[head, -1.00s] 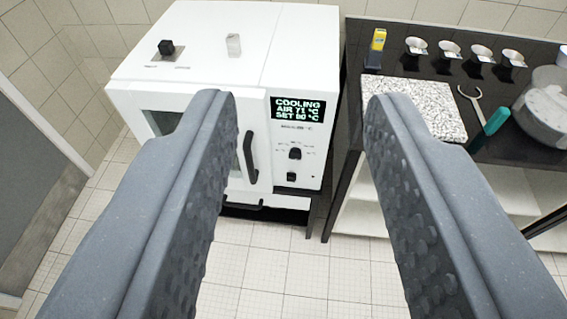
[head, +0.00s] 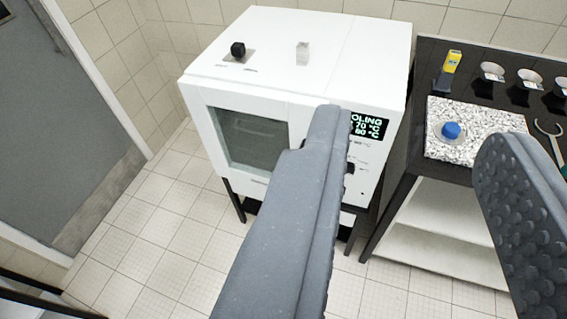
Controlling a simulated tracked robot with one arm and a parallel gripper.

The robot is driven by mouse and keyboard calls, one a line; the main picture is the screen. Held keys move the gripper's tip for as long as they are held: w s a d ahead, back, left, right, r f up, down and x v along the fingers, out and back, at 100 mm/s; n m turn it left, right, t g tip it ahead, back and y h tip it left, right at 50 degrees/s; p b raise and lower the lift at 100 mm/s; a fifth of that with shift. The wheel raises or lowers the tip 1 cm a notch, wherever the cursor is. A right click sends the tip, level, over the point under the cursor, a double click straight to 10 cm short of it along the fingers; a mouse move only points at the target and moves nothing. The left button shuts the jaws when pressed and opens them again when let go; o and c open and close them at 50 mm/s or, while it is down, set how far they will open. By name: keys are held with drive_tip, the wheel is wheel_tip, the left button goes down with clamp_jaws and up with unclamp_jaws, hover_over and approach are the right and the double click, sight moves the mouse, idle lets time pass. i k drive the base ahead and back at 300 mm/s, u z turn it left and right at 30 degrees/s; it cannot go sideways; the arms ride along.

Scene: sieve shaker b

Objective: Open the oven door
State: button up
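The white oven (head: 300,55) stands on a dark-legged stand in the middle of the head view. Its door (head: 205,125), with a dark glass window (head: 250,140), looks shut. My gripper (head: 417,132) is open and empty, its two grey fingers wide apart. The left finger crosses in front of the oven's right front, hiding the door handle and part of the control panel. The right finger is over the black bench area at the right. No contact with the door is visible.
A black bench (head: 455,178) stands right of the oven, carrying a speckled slab (head: 480,115) with a blue-topped item (head: 451,130), a yellow device (head: 452,62) and several small cups. A grey room door (head: 70,110) is at left. The tiled floor (head: 170,240) before the oven is clear.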

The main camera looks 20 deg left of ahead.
sight(201, 94)
drive_tip(key=z, duration=1.4)
drive_tip(key=k, duration=1.15)
drive_tip(key=u, duration=1.3)
drive_tip(key=i, duration=1)
drive_tip(key=z, duration=0.1)
